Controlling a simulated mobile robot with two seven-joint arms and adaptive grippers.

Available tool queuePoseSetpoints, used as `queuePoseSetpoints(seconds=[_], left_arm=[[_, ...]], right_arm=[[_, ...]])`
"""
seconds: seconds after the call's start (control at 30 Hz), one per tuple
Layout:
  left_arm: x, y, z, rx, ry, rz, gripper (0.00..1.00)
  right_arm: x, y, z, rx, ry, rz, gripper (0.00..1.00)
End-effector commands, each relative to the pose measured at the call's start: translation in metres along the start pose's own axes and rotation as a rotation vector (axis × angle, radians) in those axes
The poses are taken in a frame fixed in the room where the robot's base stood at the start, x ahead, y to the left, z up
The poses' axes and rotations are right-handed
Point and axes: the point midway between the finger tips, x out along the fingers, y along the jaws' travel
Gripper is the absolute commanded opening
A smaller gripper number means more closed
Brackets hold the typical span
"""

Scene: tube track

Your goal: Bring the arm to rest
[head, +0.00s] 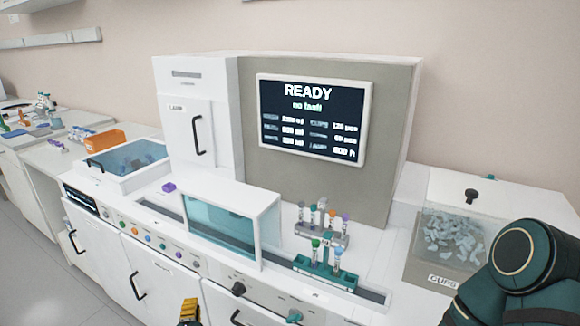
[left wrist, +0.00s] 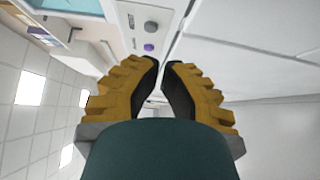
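My left gripper (head: 190,311) just shows at the bottom edge of the head view, yellow and black. In the left wrist view its two ribbed yellow fingers with black pads (left wrist: 161,66) lean together, tips almost meeting. Nothing is held between them. A dark green link of my right arm (head: 524,256) shows at the lower right of the head view. My right gripper is out of view.
A machine with a READY screen (head: 311,118) stands against the wall. In front are a glass-fronted box (head: 218,232) and a green rack (head: 325,273) with tubes. A bin of caps (head: 452,237) is at right, a blue-lined tray (head: 122,160) at left.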

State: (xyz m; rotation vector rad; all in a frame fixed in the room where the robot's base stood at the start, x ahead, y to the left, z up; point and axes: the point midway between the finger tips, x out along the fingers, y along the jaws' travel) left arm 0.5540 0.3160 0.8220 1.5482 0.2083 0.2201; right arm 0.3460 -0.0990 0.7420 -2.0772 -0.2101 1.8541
Motion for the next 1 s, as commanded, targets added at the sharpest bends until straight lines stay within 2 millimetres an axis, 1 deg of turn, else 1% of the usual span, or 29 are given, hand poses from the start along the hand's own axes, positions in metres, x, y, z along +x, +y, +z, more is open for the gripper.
queuePoseSetpoints(seconds=[0.03,0.07,0.1,0.17,0.2,0.27,0.3,0.37,0.4,0.47,0.5,0.6,0.7,0.83,0.9,1.0], left_arm=[[-0.004,-0.005,0.026,0.044,-0.083,-0.045,0.0],[-0.008,-0.01,0.041,0.079,-0.138,-0.08,0.0],[-0.016,-0.018,0.064,0.135,-0.221,-0.132,0.0],[-0.033,-0.031,0.097,0.231,-0.358,-0.216,0.0],[-0.047,-0.04,0.116,0.298,-0.45,-0.27,0.0],[-0.07,-0.053,0.138,0.4,-0.58,-0.347,0.0],[-0.086,-0.061,0.149,0.467,-0.663,-0.396,0.0],[-0.112,-0.071,0.162,0.568,-0.785,-0.465,0.0],[-0.13,-0.076,0.167,0.632,-0.864,-0.511,0.0],[-0.155,-0.082,0.171,0.727,-0.976,-0.574,0.0],[-0.171,-0.085,0.171,0.786,-1.045,-0.614,0.0],[-0.207,-0.087,0.167,0.908,-1.193,-0.704,0.0],[-0.234,-0.085,0.16,0.991,-1.302,-0.772,0.0],[-0.253,-0.081,0.152,1.045,-1.382,-0.825,0.0],[-0.258,-0.081,0.15,1.055,-1.401,-0.84,0.0],[-0.26,-0.08,0.149,1.06,-1.408,-0.844,0.0]], right_arm=[[0.0,0.0,0.0,0.0,0.0,0.0,0.4],[0.0,0.0,0.0,0.0,0.0,0.0,0.4],[0.0,0.0,0.0,0.0,0.0,0.0,0.4],[0.0,0.0,0.0,0.0,0.0,0.0,0.4],[0.0,0.0,0.0,0.0,0.0,0.0,0.4],[0.0,0.0,0.0,0.0,0.0,0.0,0.4],[0.0,0.0,0.0,0.0,0.0,0.0,0.4],[0.0,0.0,0.0,0.0,0.0,0.0,0.4],[0.0,0.0,0.0,0.0,0.0,0.0,0.4],[0.0,0.0,0.0,0.0,0.0,0.0,0.4],[0.0,0.0,0.0,0.0,0.0,0.0,0.4],[0.0,0.0,0.0,0.0,0.0,0.0,0.4],[0.0,0.0,0.0,0.0,0.0,0.0,0.4],[0.0,0.0,0.0,0.0,0.0,0.0,0.4],[0.0,0.0,0.0,0.0,0.0,0.0,0.4],[0.0,0.0,0.0,0.0,0.0,0.0,0.4]])
